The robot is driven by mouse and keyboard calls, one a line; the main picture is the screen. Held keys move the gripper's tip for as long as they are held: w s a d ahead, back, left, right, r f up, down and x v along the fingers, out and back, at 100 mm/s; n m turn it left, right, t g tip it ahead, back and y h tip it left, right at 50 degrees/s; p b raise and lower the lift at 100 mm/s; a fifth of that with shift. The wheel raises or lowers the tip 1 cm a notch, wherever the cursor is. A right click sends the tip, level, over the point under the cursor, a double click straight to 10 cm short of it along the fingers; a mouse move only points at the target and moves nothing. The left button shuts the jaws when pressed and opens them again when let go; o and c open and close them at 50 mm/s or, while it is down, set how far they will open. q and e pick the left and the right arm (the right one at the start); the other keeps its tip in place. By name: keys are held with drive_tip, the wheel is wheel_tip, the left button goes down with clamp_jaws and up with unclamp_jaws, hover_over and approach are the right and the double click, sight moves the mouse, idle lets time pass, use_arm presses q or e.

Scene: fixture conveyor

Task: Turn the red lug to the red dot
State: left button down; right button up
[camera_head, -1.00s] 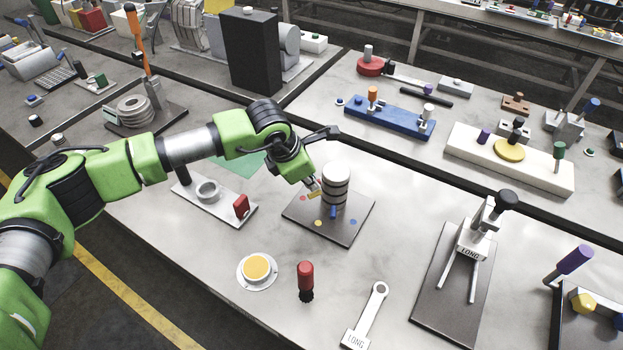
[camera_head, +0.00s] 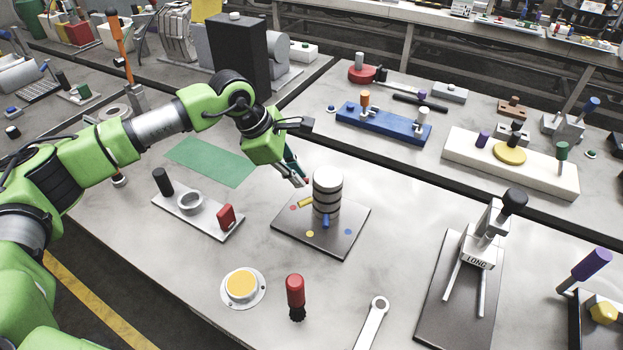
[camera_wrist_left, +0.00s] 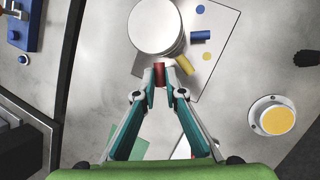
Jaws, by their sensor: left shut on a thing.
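The stacked round post (camera_head: 327,190), with white and dark rings, stands on a dark square plate (camera_head: 345,243). My left gripper (camera_head: 304,182) is at its far left side. In the left wrist view its fingertips (camera_wrist_left: 160,70) are shut on the red lug (camera_wrist_left: 160,77), which points out from the post. A yellow lug (camera_head: 305,203) and a blue lug (camera_head: 325,221) stick out lower on the post. The red dot (camera_head: 293,208) lies near the plate's left corner, by the yellow lug's outer end. Yellow (camera_head: 310,234) and blue (camera_head: 348,232) dots lie further round. My right gripper is out of view.
A plate with a ring and red block (camera_head: 226,216) lies left of the post. A yellow button (camera_head: 242,285) and a red-handled tool (camera_head: 296,296) stand in front. A long-levered fixture (camera_head: 475,250) stands right. Bare table lies between.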

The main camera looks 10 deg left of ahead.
use_arm(q)
drive_tip(key=shift+w, duration=0.1)
idle(0.3)
drive_tip(key=c, duration=2.1)
unclamp_jaws()
drive_tip(key=shift+r, duration=0.15)
drive_tip(key=v, duration=1.1)
drive_tip(key=shift+a+r, duration=0.25)
drive_tip(key=shift+r, duration=0.05)
